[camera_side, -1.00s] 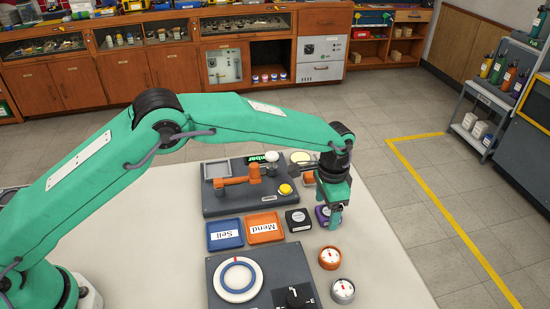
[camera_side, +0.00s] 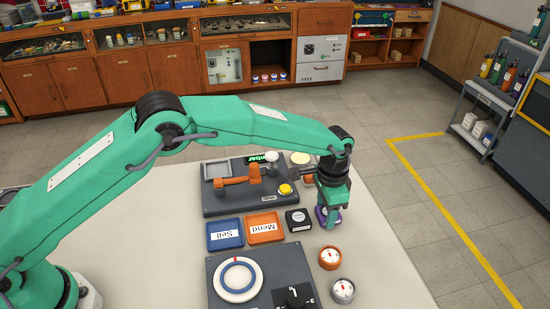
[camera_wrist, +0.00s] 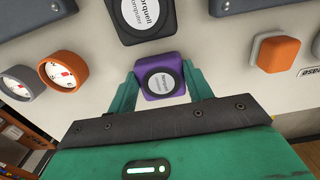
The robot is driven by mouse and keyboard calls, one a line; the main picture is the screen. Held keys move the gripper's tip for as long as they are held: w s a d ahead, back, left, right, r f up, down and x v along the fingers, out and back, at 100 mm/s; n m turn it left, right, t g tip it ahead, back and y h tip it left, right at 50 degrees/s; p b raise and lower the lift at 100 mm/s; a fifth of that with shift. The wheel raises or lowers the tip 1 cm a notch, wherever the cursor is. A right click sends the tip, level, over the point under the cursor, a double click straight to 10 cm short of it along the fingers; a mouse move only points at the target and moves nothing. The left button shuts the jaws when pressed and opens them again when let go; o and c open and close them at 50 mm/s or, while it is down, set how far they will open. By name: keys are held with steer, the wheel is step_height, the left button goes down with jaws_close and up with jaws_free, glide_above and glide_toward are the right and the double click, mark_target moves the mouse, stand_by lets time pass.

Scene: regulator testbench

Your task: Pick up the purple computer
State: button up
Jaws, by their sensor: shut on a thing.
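The purple computer (camera_wrist: 160,80) is a small rounded block with a dark round face and a white label, seen in the wrist view. My gripper (camera_wrist: 161,84) has its two green fingers on either side of the computer, shut on it. In the side view, the purple computer (camera_side: 328,216) is partly hidden by my gripper (camera_side: 328,212) at the right part of the white table. I cannot tell whether it touches the table.
A black computer (camera_side: 298,219) stands just left of the purple one. An orange dial (camera_side: 330,258) and a grey dial (camera_side: 342,291) stand in front. The orange Mend tray (camera_side: 281,238) and blue Sell tray (camera_side: 240,245) lie left. A dark testbench board (camera_side: 225,209) is behind.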

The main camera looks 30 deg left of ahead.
steer(key=shift+r, duration=0.1)
steer(key=shift+r, duration=0.45)
step_height(320, 180, up, 3)
steer(key=shift+r, duration=0.15)
steer(key=s+d+r, duration=0.2)
steer(key=s, duration=0.1)
steer(key=s+d+r, duration=0.1)
steer(key=s+r, duration=0.1)
steer(key=s, duration=0.2)
steer(key=s+d+r, duration=0.2)
steer(key=s, duration=0.1)
steer(key=shift+s+d+r, duration=0.15)
steer(key=shift+d+r, duration=0.15)
steer(key=shift+r, duration=0.15)
